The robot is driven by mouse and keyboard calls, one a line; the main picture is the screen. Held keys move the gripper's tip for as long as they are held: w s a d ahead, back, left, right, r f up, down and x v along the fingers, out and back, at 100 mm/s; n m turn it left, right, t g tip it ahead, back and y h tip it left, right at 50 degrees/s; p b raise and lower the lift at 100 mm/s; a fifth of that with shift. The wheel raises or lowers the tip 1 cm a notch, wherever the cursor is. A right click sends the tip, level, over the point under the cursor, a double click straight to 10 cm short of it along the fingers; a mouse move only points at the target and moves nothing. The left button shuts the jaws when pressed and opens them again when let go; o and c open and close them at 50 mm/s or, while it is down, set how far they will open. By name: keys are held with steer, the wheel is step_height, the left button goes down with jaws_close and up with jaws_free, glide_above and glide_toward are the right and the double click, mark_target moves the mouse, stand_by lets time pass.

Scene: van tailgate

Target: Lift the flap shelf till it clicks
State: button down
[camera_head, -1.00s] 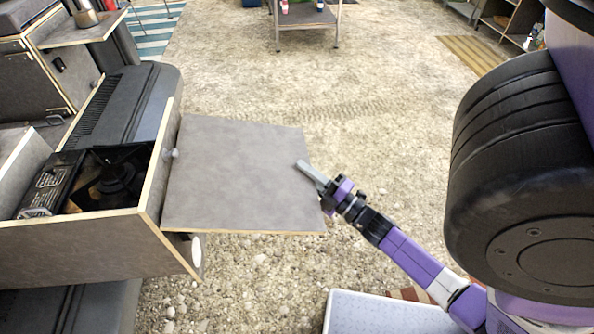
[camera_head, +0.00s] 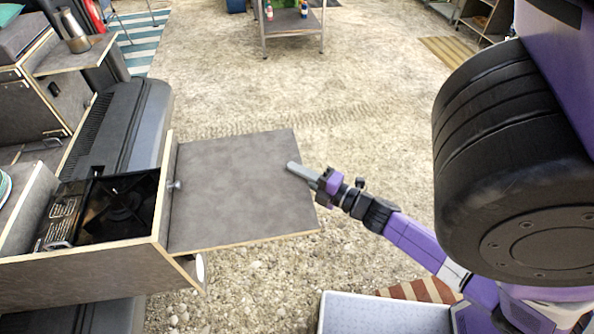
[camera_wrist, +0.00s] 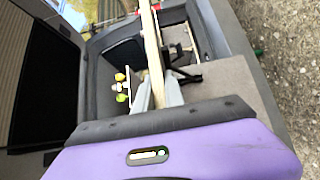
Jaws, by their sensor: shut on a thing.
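The flap shelf (camera_head: 238,188) is a grey panel with a pale wooden edge. It juts out from the right side of the pull-out kitchen box (camera_head: 120,262), its outer edge tilted a little upward in the head view. My gripper (camera_head: 293,168) is shut on the flap's outer right edge. In the wrist view the flap shows edge-on as a pale strip (camera_wrist: 152,45), running between the two fingers of my gripper (camera_wrist: 158,93). The flap's underside and any catch are hidden.
A black stove (camera_head: 120,208) sits in the box. A round knob (camera_head: 175,185) is by the flap's inner edge. A pale crate (camera_head: 385,312) stands below my arm. Gravel ground lies open beyond the flap, up to a metal table (camera_head: 292,22).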

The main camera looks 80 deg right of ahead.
steer(key=shift+w, duration=0.1)
steer(key=c, duration=1.7)
jaws_free()
steer(key=shift+s+a, duration=0.15)
steer(key=shift+s, duration=0.2)
steer(key=b+v, duration=0.2)
steer(key=v, duration=0.5)
steer(key=shift+a, duration=0.1)
